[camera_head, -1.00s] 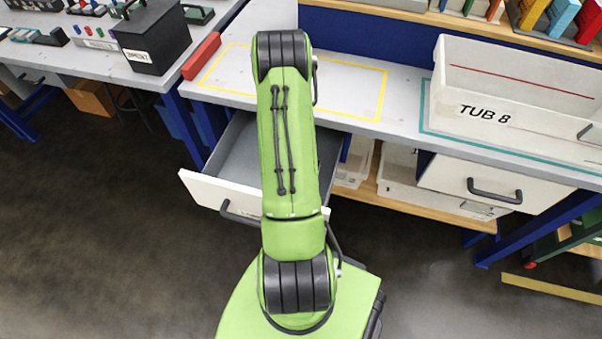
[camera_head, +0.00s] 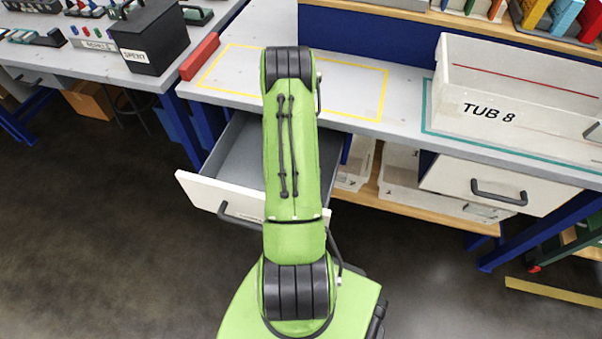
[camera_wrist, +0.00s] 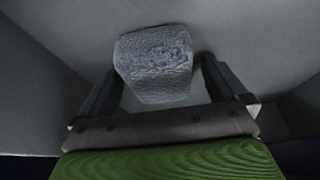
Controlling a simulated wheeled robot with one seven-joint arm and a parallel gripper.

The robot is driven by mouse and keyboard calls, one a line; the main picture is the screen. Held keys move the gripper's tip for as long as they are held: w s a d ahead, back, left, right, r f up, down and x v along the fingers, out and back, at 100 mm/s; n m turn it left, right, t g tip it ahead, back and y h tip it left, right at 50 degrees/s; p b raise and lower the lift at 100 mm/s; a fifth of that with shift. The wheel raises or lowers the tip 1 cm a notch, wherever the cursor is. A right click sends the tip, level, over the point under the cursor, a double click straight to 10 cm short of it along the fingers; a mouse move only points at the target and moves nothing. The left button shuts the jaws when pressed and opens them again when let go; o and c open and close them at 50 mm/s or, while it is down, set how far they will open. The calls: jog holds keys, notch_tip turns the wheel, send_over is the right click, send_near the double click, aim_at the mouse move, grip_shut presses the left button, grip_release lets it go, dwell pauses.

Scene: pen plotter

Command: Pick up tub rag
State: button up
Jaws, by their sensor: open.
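The rag (camera_wrist: 155,62) shows in the wrist view as a grey-blue, rough-textured folded piece lying on a grey floor with grey walls around it. My gripper (camera_wrist: 157,85) is open, with one finger on each side of the rag's near part. The rag's far part reaches beyond the fingertips. I cannot tell whether the fingers touch it. In the head view, my green arm stands over the open drawer (camera_head: 232,155) below the bench and hides its middle. The rag and my gripper are hidden there.
A white bin labelled TUB 8 (camera_head: 484,110) stands on the bench at the right. A yellow outlined area (camera_head: 345,80) on the bench is bare. A closed drawer (camera_head: 470,184) is at the right. A black box (camera_head: 150,38) stands on the left table.

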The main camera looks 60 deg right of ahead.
jog(key=c, duration=1)
notch_tip(320, 180, up, 10)
jog(key=p, duration=0.4)
jog(key=shift+r, duration=0.25)
jog(key=shift+c, duration=0.2)
